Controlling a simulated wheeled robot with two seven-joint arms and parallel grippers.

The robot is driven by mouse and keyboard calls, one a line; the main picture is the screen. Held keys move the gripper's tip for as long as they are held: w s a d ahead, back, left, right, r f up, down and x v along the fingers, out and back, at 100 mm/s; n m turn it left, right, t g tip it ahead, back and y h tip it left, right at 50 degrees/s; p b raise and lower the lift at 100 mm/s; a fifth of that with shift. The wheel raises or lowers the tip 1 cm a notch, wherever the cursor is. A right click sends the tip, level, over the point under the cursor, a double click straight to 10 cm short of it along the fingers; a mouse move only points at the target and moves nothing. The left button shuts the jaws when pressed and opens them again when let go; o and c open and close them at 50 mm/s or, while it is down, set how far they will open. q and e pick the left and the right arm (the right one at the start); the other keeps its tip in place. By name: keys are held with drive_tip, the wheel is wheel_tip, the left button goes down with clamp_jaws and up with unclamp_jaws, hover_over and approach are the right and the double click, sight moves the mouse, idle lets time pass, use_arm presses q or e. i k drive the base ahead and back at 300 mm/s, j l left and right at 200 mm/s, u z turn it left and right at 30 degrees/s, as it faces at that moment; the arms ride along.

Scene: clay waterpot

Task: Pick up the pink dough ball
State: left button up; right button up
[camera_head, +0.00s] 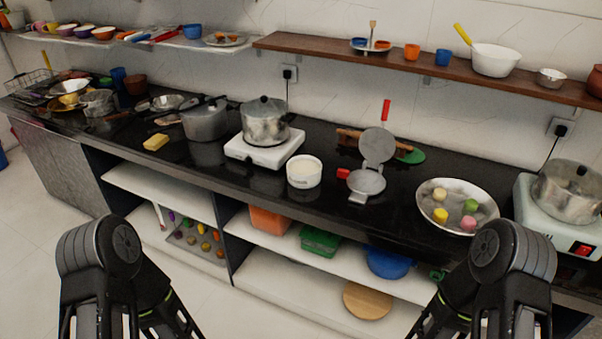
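A pink dough ball (468,222) lies in a wide metal bowl (430,218) on the right part of the black counter. It sits near the bowl's front side, with a green ball (471,206) just behind it. A yellow ball (440,215) is to its left, and another yellow ball (440,194) lies farther back. All of them are small in this view. Black links of my two arms show at the bottom left and bottom right. The gripper fingers of both arms are out of view.
A pot on a hotplate (538,203) stands close to the bowl's right. A metal press with a red handle (367,182) and a white tub (304,171) stand to its left. A wooden shelf (330,49) runs above. Black counter (400,235) shows in front of the bowl.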

sight(468, 223)
drive_tip(key=z, duration=1.15)
drive_tip(key=i+u, duration=0.3)
drive_tip(key=i+l+u, duration=0.1)
drive_tip(key=i+u, duration=0.25)
